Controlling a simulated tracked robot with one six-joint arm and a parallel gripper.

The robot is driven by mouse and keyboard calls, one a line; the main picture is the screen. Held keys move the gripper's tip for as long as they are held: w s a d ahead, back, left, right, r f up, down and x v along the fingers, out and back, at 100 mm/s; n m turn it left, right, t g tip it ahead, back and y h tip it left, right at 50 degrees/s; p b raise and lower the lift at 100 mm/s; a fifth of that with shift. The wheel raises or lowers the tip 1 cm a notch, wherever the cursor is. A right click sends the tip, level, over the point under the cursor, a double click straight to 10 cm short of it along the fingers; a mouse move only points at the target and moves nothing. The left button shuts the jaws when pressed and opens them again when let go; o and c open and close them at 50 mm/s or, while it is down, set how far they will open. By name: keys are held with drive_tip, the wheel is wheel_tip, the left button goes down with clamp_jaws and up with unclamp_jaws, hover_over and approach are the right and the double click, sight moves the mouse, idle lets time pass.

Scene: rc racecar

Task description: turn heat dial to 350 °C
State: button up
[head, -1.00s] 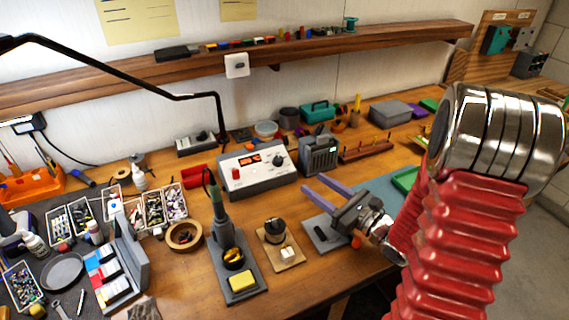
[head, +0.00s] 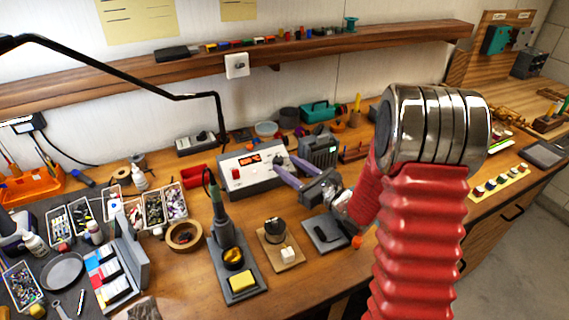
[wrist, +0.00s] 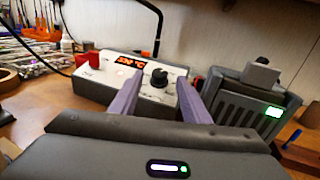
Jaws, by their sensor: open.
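The white-topped heat station (head: 240,181) stands on the bench, with a red lit display (wrist: 131,64) whose digits I cannot read surely. Its black round heat dial (wrist: 160,78) is on the panel right of the display. In the head view the dial (head: 279,160) shows small at the fingertips. My gripper (head: 284,167) is open, with two purple fingers reaching toward the station. In the wrist view the dial appears between the fingers, with space on both sides; I cannot tell how deep the fingers reach around it.
A grey vented unit with a green display (wrist: 273,112) stands close right of the fingers. A soldering iron stand (head: 236,262) and a small wooden-based holder (head: 281,256) are in front. A red block (head: 196,176) lies left of the station. The shelf (head: 150,76) runs above.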

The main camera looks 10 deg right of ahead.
drive_tip(key=shift+x, duration=1.2)
drive_tip(key=shift+c, duration=0.4)
drive_tip(key=c, duration=1)
drive_tip(key=shift+o, duration=0.2)
drive_tip(key=shift+d, duration=0.1)
drive_tip(key=shift+n+g+y, duration=0.3)
drive_tip(key=shift+n+y, duration=0.1)
drive_tip(key=shift+n, duration=0.1)
drive_tip(key=o, duration=1)
drive_tip(key=shift+o, duration=0.2)
drive_tip(key=shift+d, duration=0.1)
